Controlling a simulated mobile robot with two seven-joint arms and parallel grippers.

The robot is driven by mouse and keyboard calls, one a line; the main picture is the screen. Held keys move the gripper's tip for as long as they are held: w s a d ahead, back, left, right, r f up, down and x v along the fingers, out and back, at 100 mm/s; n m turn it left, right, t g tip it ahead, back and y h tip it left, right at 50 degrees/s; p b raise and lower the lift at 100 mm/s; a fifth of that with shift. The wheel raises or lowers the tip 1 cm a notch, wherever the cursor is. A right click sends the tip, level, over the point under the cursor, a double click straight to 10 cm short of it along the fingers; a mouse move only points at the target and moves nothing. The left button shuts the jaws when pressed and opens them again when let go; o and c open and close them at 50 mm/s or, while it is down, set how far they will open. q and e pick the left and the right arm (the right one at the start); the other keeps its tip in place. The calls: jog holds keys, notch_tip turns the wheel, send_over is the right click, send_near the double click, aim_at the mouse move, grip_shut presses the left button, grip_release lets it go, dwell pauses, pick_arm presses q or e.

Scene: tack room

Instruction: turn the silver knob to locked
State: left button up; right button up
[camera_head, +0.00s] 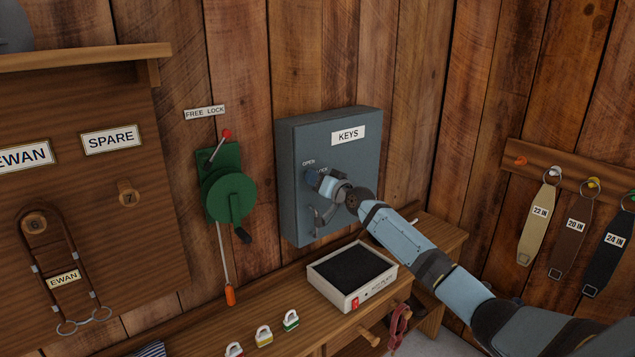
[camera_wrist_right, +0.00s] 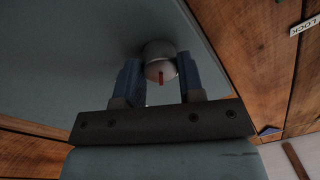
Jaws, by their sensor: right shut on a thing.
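The silver knob (camera_wrist_right: 158,52) sits on the front of the grey-blue KEYS box (camera_head: 354,165), which is fixed to the wooden wall. In the right wrist view the knob is round, with a red mark on its face pointing toward the bottom of the picture. My right gripper (camera_head: 316,178) is at the knob, shut on it, with one dark finger on each side; its fingers also show in the right wrist view (camera_wrist_right: 160,72). In the head view the gripper hides the knob. Small OPEN and LOCK labels (camera_head: 309,163) show just above it. My left gripper is out of view.
A green crank winch (camera_head: 228,197) hangs left of the box. Below, a bench (camera_head: 285,290) bears a white tray with a dark pad (camera_head: 347,298) and several small padlocks (camera_head: 264,336). Straps (camera_head: 540,209) hang at the right. My right arm spans the lower right.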

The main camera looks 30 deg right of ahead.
jog(key=m+p, duration=0.1)
jog(key=m, duration=0.4)
jog(key=m+p, duration=0.2)
jog(key=m, duration=0.3)
jog(key=shift+a+m+t+h, duration=0.1)
jog(key=shift+m+t+h, duration=0.2)
jog(key=shift+m, duration=0.1)
dwell(0.3)
jog(key=o, duration=0.9)
jog(key=s, duration=0.9)
jog(key=s+d+f, duration=0.1)
jog(key=s, duration=0.3)
jog(key=shift+s, duration=0.4)
